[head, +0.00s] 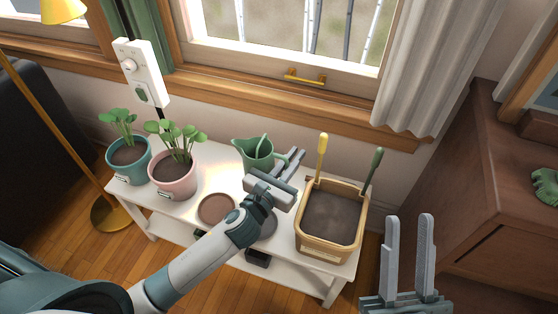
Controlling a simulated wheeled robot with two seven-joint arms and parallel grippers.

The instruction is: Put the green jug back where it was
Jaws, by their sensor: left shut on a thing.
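The green jug (254,153) stands out near the back of the white plant table, right of the pink pot, with its spout to the left. I cannot tell whether its base touches the table. My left gripper (290,160) reaches it from the front right and is shut on it. The gripper hides part of the jug's right side and the grip point. My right gripper (409,220) is open and empty, right of the table, with its two fingers pointing up in the picture.
The white table (141,191) holds a teal potted plant (128,153), a pink potted plant (173,175), a brown saucer (216,209), a grey saucer (267,226) partly behind my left arm, and a soil box (331,222) with yellow- and green-handled tools. A brown cabinet (470,160) stands right.

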